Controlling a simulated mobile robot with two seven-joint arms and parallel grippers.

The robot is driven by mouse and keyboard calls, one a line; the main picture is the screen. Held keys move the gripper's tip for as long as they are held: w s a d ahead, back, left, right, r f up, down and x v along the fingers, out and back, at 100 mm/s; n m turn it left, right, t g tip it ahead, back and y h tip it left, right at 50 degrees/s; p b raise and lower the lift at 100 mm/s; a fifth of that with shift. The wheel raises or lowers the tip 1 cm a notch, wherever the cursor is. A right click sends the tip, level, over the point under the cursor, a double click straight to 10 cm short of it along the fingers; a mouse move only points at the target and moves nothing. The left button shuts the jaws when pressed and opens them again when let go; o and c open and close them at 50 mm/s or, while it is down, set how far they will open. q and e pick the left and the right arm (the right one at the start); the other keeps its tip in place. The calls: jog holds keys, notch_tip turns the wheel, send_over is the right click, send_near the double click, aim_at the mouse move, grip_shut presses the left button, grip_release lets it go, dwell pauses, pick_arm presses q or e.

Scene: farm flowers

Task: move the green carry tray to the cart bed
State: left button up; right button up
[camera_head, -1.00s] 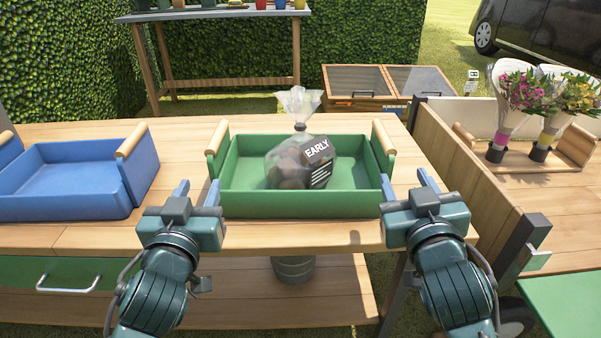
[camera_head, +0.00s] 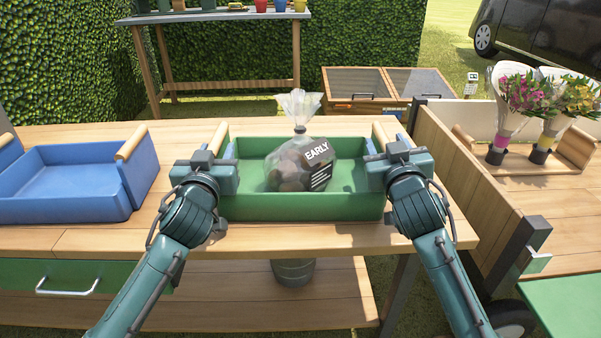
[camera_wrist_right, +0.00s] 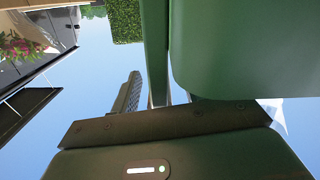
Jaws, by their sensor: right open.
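The green carry tray (camera_head: 300,206) stands on the wooden table and holds a clear bag (camera_head: 300,165) with a dark label reading EARLY. My left gripper (camera_head: 213,158) is at the tray's left end, by its wooden handle; its fingers are hidden in the head view. My right gripper (camera_head: 385,150) is at the tray's right end by the other handle and is open. In the right wrist view the tray's green wall (camera_wrist_right: 235,50) fills the upper right, close to the jaws. The cart bed (camera_head: 545,195) is a wooden surface on the right.
A blue tray (camera_head: 70,208) stands on the table at the left. The cart's wooden side board (camera_head: 462,165) rises between table and bed. A wooden carrier (camera_head: 505,166) with bouquets stands at the back of the bed. The bed's front part is clear.

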pick_arm(q)
jog(key=shift+c, duration=0.5)
pick_arm(e)
jog(key=shift+c, duration=0.5)
pick_arm(q)
grip_shut()
pick_arm(e)
jog(key=c, duration=0.7)
pick_arm(q)
jog(key=shift+w, duration=0.1)
pick_arm(e)
grip_shut()
pick_arm(q)
jog(key=shift+r, duration=0.1)
